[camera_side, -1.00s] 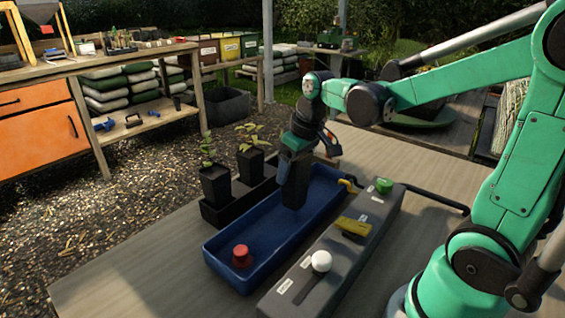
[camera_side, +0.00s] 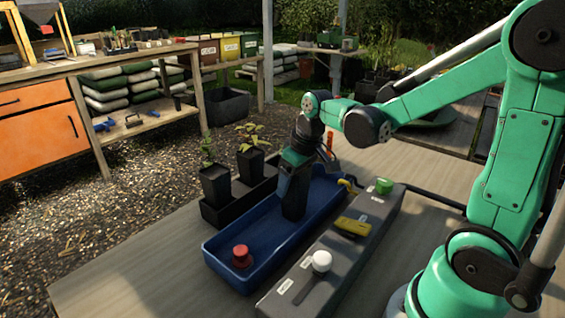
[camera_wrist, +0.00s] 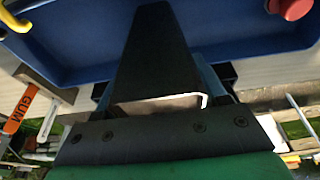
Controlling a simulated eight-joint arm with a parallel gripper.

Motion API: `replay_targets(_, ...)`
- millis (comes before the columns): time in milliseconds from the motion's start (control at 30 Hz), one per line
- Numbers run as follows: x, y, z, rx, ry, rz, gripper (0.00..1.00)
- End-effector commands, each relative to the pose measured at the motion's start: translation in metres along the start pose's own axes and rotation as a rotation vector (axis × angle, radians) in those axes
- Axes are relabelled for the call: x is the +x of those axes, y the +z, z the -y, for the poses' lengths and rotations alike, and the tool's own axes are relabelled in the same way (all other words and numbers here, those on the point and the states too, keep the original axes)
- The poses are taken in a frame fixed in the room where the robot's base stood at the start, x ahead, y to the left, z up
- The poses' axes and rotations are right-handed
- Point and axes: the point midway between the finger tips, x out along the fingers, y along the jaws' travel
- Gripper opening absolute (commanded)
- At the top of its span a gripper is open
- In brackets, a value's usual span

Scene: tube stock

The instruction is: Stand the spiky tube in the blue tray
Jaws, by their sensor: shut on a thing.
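My gripper (camera_side: 295,187) points down over the far half of the blue tray (camera_side: 226,270), with its lower end inside the tray's outline. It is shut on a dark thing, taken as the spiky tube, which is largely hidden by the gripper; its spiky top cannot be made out. I cannot tell whether the held tube touches the tray floor.
A red knob (camera_side: 241,256) is at the tray's near end. Left of the tray, a black holder carries two potted seedlings (camera_side: 215,185) (camera_side: 250,165). On the right lies a grey box (camera_side: 285,292) with a white knob (camera_side: 321,261), yellow piece (camera_side: 352,227) and green button (camera_side: 384,186).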

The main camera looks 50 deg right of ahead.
Motion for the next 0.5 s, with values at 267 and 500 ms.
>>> replay_targets(267, 0.0011, 0.0002, 0.0, 0.0, 0.0, 0.0, 0.03)
replay_targets(500, 0.0039, 0.0009, -0.0001, 0.0, 0.0, 0.0, 0.03)
